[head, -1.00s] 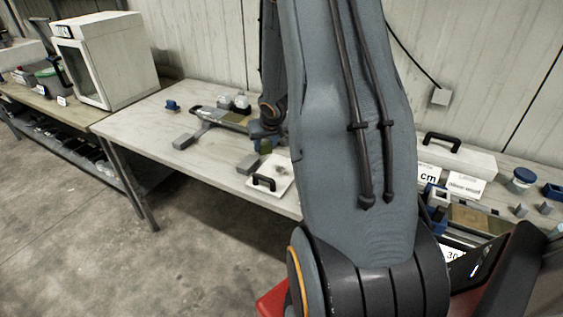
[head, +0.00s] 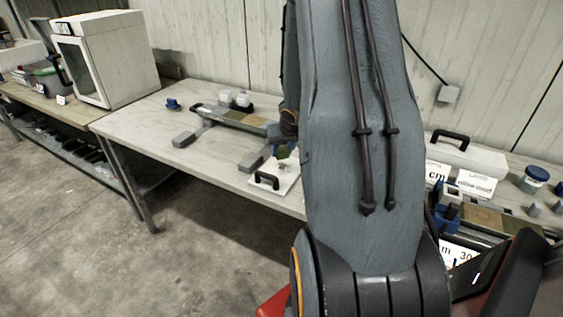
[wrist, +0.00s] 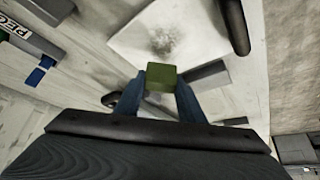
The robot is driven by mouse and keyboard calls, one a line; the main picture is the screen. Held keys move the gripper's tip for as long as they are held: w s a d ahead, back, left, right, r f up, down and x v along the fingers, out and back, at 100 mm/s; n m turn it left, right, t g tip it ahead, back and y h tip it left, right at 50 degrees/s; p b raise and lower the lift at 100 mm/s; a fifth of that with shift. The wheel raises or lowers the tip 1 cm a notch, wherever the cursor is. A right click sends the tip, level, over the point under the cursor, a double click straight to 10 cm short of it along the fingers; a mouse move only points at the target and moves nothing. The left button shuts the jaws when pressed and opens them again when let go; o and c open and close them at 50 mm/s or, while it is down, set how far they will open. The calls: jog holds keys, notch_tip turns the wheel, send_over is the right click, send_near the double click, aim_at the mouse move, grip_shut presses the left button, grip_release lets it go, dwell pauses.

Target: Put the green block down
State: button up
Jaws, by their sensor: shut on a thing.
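The green block (wrist: 161,76) is held between the two blue fingers of my gripper (wrist: 158,92) in the wrist view. In the head view the green block (head: 283,152) shows small beside my arm, with my gripper (head: 281,148) partly hidden by the arm. The block is over or near a white board (head: 284,178) with a black handle. I cannot tell whether the block touches the board.
A white cabinet (head: 105,60) stands at left. Bare tabletop (head: 140,122) is free at left.

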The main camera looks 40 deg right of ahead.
aim_at(283, 155)
jog(key=shift+f+b, duration=1.15)
jog(key=shift+f, duration=0.65)
jog(key=shift+f, duration=0.2)
jog(key=o, duration=1)
jog(key=shift+s+r, duration=0.15)
jog(key=shift+r, duration=0.4)
jog(key=p+v, duration=0.5)
jog(key=v, duration=0.6)
jog(key=shift+s+a+r, duration=0.1)
jog(key=shift+a+r, duration=0.05)
jog(key=shift+a, duration=0.05)
